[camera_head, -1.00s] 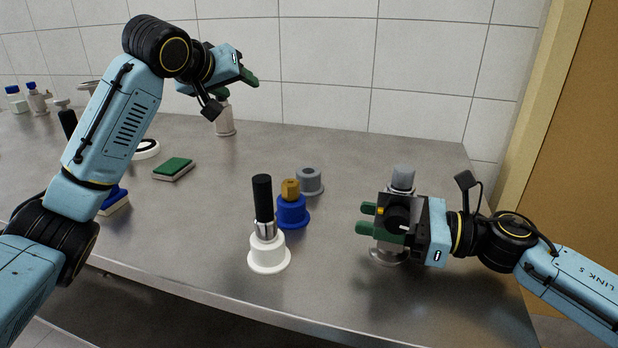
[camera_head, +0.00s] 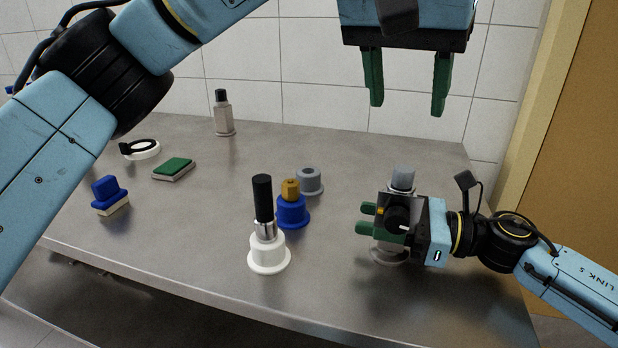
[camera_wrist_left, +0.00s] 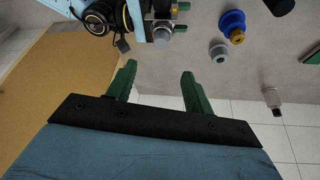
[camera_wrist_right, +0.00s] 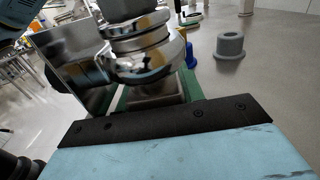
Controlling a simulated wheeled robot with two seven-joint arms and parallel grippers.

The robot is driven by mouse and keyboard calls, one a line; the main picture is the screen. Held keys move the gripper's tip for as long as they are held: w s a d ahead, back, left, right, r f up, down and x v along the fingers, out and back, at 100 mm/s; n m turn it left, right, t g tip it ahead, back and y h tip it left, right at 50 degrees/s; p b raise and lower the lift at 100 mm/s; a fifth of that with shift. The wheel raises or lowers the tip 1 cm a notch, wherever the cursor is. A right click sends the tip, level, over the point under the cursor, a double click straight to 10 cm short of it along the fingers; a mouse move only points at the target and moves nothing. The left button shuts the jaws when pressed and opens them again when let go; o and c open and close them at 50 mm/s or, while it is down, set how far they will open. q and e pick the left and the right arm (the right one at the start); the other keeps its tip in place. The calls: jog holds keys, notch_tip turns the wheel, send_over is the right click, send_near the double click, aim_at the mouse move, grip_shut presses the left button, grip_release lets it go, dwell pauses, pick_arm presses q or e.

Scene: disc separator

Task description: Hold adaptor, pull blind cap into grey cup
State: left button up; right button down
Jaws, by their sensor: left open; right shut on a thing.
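My right gripper (camera_head: 367,218) is shut around the metal adaptor (camera_head: 388,254) at the right side of the table. The adaptor stands upright, with the grey blind cap (camera_head: 402,179) on its top; the gripper hides its middle. My left gripper (camera_head: 408,105) is open and empty, fingers down, high above the adaptor. In the left wrist view the blind cap (camera_wrist_left: 162,34) lies beyond the open fingertips (camera_wrist_left: 159,72). The grey cup (camera_head: 309,182) stands left of the adaptor; it also shows in the right wrist view (camera_wrist_right: 230,46).
A blue cup (camera_head: 292,212) with an orange-brown piece and a white cup (camera_head: 268,254) with a black-topped piece stand near the grey cup. A green pad (camera_head: 174,168), blue stamp-like block (camera_head: 109,194) and bottle (camera_head: 223,113) are further left.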

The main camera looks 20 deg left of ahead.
aim_at(403, 169)
pick_arm(q)
jog(key=x, duration=1.2)
jog(key=shift+s+f, duration=0.15)
jog(key=shift+s, duration=0.05)
grip_shut()
jog(key=shift+r, duration=3.4)
jog(key=w+a+f, duration=0.3)
jog(key=w+a, duration=0.4)
jog(key=a, duration=0.2)
jog(key=w+a+f, duration=0.3)
jog(key=w+a, duration=0.5)
jog(key=a, duration=0.1)
jog(key=shift+w+a, duration=0.15)
jog(key=shift+a, duration=0.1)
